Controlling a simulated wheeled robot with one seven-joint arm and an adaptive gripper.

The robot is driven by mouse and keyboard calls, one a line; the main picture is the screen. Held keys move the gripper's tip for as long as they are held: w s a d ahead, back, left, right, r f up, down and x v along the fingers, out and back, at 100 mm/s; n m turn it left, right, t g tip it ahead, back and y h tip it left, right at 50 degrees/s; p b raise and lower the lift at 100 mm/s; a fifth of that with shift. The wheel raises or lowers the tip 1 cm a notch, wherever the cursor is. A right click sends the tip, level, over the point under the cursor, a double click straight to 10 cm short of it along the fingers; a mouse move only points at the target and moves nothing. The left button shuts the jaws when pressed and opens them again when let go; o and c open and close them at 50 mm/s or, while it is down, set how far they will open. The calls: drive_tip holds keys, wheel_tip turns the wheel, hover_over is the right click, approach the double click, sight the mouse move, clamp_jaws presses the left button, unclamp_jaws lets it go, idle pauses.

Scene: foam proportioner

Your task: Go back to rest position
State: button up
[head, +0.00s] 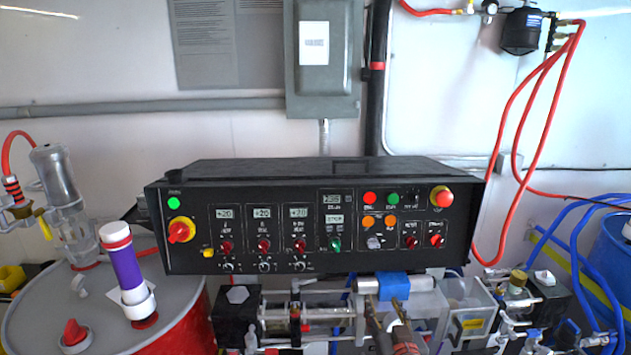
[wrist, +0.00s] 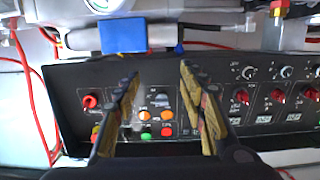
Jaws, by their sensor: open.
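My gripper (wrist: 160,74) is open in the wrist view, its two dark fingers with yellowish-brown inner pads apart and nothing between them. The wrist picture is upside down. Behind the fingers is the black control panel (wrist: 258,133), with orange, green and red buttons showing between and beside them. In the head view the panel (head: 318,262) stands in the middle, with lit buttons, displays and knobs.
A blue block (head: 393,286) sits on the pump assembly below the panel and also shows in the wrist view (wrist: 123,35). A red drum (head: 183,325) with a purple-and-white cylinder (head: 127,268) stands at left. Red hoses (head: 503,185) hang at right; blue hoses (head: 590,255) run beside them.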

drive_tip(key=s+f+g, duration=0.5)
drive_tip(key=s+f, duration=0.2)
drive_tip(key=s+g, duration=0.4)
drive_tip(key=s, duration=0.5)
drive_tip(key=s+r+g, duration=0.1)
drive_tip(key=s+r, duration=1.1)
drive_tip(key=shift+s, duration=0.15)
drive_tip(key=shift+o, duration=0.2)
